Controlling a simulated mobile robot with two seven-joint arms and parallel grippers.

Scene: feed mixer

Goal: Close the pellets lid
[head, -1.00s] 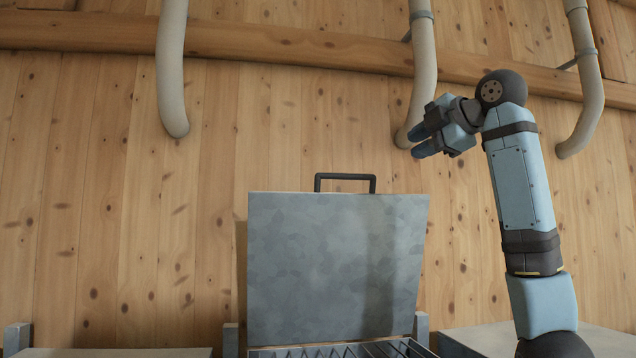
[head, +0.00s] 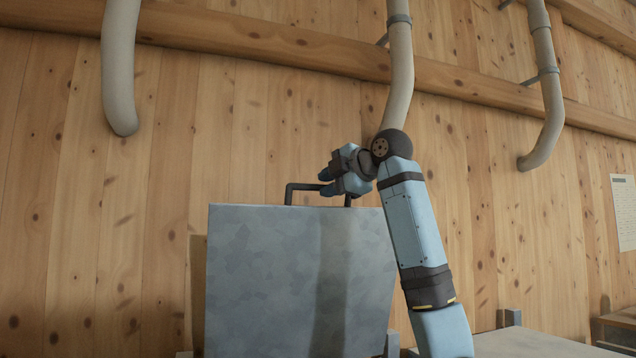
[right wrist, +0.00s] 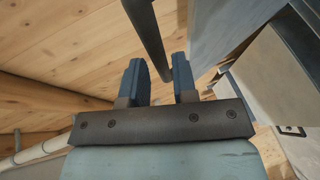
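The pellets lid (head: 295,275) is a grey metal panel standing raised and open in the middle of the head view. Its black bar handle (head: 303,186) sticks up from its top edge. My right gripper (head: 325,182) is at the right part of this handle and hides some of it. In the right wrist view, the two blue fingers of the right gripper (right wrist: 158,66) are apart. The dark handle bar (right wrist: 149,38) runs into the gap between them, with room visible beside it. The grey lid (right wrist: 228,28) fills the upper right there. My left gripper is out of view.
A plank wall (head: 150,220) stands behind the lid, with beige pipes (head: 398,80) hanging down it. A grey box top (head: 520,342) lies at the lower right. The space left of the lid is clear.

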